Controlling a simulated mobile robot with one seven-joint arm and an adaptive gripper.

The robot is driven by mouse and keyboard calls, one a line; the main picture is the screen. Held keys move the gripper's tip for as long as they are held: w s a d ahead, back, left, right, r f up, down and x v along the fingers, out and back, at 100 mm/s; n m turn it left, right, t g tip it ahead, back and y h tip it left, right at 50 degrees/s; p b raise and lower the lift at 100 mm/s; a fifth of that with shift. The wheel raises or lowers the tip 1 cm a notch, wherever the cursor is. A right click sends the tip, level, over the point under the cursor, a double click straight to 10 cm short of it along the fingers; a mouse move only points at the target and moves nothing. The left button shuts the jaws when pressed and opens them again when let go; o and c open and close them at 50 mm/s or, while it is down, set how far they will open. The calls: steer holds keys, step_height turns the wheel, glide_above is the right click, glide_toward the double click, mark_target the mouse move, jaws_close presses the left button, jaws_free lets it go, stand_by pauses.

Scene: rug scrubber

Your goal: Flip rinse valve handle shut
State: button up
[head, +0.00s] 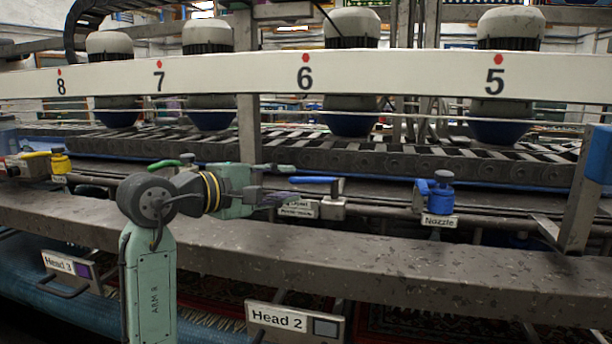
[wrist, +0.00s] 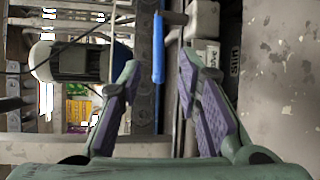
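A blue lever handle (head: 315,180) sits on a grey valve body (head: 332,198) on the pipe behind the front beam, above a partly hidden white label (head: 297,208) that I cannot fully read. The handle lies roughly along the pipe and points left toward my gripper (head: 283,183). My gripper is open and empty, its fingers spread and pointing right. In the wrist view, the blue handle (wrist: 158,48) lies ahead, in line with the gap between the purple-padded fingers (wrist: 158,80). Whether the fingertips overlap the handle's end in depth is unclear.
A blue valve (head: 436,192) labelled Nozzle stands to the right. A yellow valve (head: 60,160) is at far left, and a green handle (head: 165,163) shows behind my arm. The grey front beam (head: 400,262) runs below. The conveyor (head: 400,160) and numbered white beam (head: 400,77) are behind.

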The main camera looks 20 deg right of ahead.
mark_target(303, 181)
steer(key=p+x, duration=0.1)
steer(key=x, duration=0.5)
steer(key=shift+w+d+p, duration=0.2)
steer(key=shift+d+p, duration=0.1)
steer(key=shift+p, duration=0.05)
steer(key=shift+c, duration=0.5)
jaws_close()
